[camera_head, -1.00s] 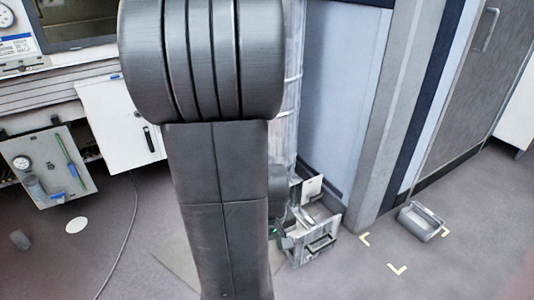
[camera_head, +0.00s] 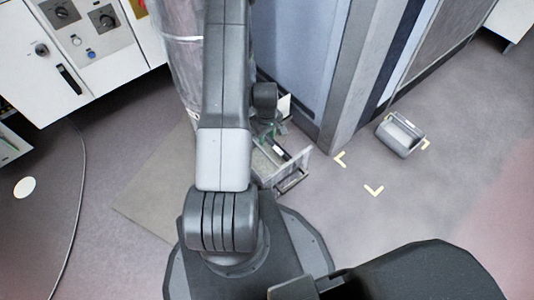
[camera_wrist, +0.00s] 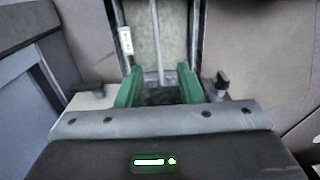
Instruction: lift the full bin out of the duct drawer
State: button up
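The duct drawer (camera_head: 304,160) stands pulled out at the foot of the duct, its front handle facing the lower right. My gripper (camera_head: 266,128), with green fingers, is low over the drawer and partly hidden by my arm. In the wrist view my gripper (camera_wrist: 161,72) is open, its fingers well apart. A thin grey bar (camera_wrist: 157,45) runs between the fingers over a pale grey-beige surface. I cannot tell whether the fingers touch it. The bin in the drawer is largely hidden in the head view, and its contents are not clear.
The grey wall post (camera_head: 345,85) rises close beside the drawer. A cable (camera_head: 80,190) lies on the floor at left.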

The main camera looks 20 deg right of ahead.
jog(key=b, duration=0.3)
send_near(266, 154)
jog(key=f, duration=0.5)
jog(key=shift+s+d+f, duration=0.2)
jog(key=shift+d, duration=0.05)
jog(key=shift+w+a+f+b, duration=0.1)
jog(key=shift+f+b, duration=0.45)
jog(key=shift+f, duration=0.8)
jog(key=shift+w+a+f+b, duration=0.1)
jog(key=shift+f+b, duration=0.45)
jog(key=shift+f, duration=0.8)
jog(key=shift+c, duration=0.4)
grip_shut()
jog(key=shift+r, duration=0.1)
